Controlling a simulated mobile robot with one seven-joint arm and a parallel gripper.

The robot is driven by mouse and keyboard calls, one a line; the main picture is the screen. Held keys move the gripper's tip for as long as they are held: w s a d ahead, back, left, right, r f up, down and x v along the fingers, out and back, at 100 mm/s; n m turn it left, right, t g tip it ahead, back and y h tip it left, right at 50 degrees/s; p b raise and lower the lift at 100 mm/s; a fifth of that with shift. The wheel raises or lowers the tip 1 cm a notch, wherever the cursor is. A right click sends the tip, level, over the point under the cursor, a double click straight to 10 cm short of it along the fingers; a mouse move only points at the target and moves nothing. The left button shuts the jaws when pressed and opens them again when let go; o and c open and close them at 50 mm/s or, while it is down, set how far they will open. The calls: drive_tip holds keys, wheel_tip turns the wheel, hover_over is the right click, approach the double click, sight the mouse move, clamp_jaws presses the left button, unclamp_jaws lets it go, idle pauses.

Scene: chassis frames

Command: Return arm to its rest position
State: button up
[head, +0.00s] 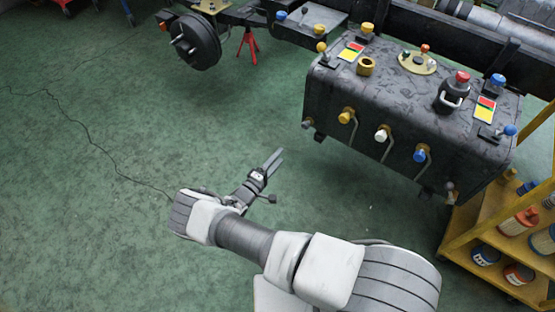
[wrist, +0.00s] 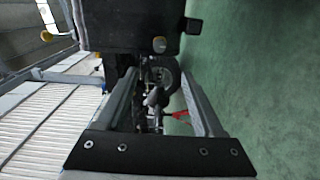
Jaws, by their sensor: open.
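My gripper (head: 274,161) is at the end of my arm, which reaches from the lower right to the middle of the head view. It hangs over the green floor, left of and apart from the dark chassis tank (head: 400,115). In the wrist view, the two fingers of my gripper (wrist: 163,95) stand apart with nothing seen between them. The tank's dark end (wrist: 135,25) shows beyond the fingers in that view.
Colored knobs and fittings, such as a red-capped black one (head: 455,92), stand on the tank. A yellow shelf (head: 462,235) with cans is at right. A wheel hub (head: 196,44) and red jack stand (head: 247,45) are at the back. Green floor (head: 90,200) at left is clear except for a thin dark line.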

idle(0.3)
drive_tip(key=s+d+r+m+g+y, duration=0.1)
drive_tip(key=s+d+r+m+g, duration=0.3)
drive_tip(key=r, duration=0.7)
drive_tip(key=d+r+m+g+y, duration=0.1)
drive_tip(key=d+r+m+g, duration=0.3)
drive_tip(key=r, duration=0.6)
drive_tip(key=s+d+r+m+g+y, duration=0.1)
drive_tip(key=s+r+m+g, duration=0.1)
drive_tip(key=r+g, duration=0.65)
drive_tip(key=s+d+r+t+y, duration=0.1)
drive_tip(key=s+r+t+y, duration=0.7)
drive_tip(key=s+r, duration=1.35)
wheel_tip(320, 180, up, 26)
drive_tip(key=p, duration=2.6)
drive_tip(key=shift+s+r+p, duration=0.15)
drive_tip(key=shift+s+p, duration=0.1)
drive_tip(key=shift+p, duration=0.1)
